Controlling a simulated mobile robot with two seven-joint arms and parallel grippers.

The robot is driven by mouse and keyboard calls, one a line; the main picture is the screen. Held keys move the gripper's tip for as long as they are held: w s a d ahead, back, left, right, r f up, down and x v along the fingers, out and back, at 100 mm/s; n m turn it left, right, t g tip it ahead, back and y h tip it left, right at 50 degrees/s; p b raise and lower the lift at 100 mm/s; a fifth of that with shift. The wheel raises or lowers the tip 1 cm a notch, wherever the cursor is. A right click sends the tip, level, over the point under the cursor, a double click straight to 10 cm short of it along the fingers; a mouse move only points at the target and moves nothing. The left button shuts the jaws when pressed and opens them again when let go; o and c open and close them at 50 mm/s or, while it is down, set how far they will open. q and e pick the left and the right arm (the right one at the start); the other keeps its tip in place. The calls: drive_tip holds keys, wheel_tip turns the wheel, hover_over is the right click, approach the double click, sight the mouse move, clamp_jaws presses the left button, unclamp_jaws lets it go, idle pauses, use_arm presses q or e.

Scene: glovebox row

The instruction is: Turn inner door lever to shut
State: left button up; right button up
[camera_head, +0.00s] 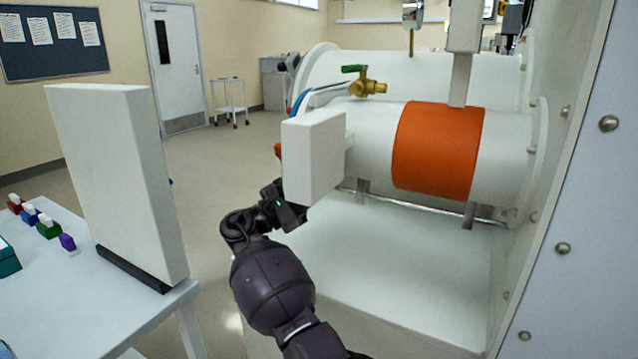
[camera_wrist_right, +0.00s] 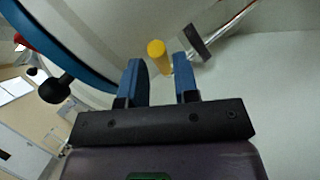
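In the right wrist view, a yellow-ended cylindrical handle (camera_wrist_right: 157,49) shows between the tips of my right gripper (camera_wrist_right: 158,66). Its two blue fingers are open, one on each side, and I cannot tell if either touches it. I cannot tell for sure that this handle is the inner door lever. A blue-rimmed round door (camera_wrist_right: 99,74) curves past at the left. In the head view my right gripper (camera_head: 287,207) is beneath a white box (camera_head: 314,157), and its fingers are hidden. My left gripper is not in view.
The white chamber tube with an orange band (camera_head: 438,150) lies behind the gripper. A brass valve with a green handle (camera_head: 369,86) sits above it. A white table (camera_head: 100,300) at left holds a tall white panel (camera_head: 120,180) and several small colored items. A riveted wall bounds the right.

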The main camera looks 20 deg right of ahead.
drive_tip(key=shift+x, duration=1.1)
drive_tip(key=shift+c, duration=0.3)
clamp_jaws()
drive_tip(key=shift+f, duration=0.1)
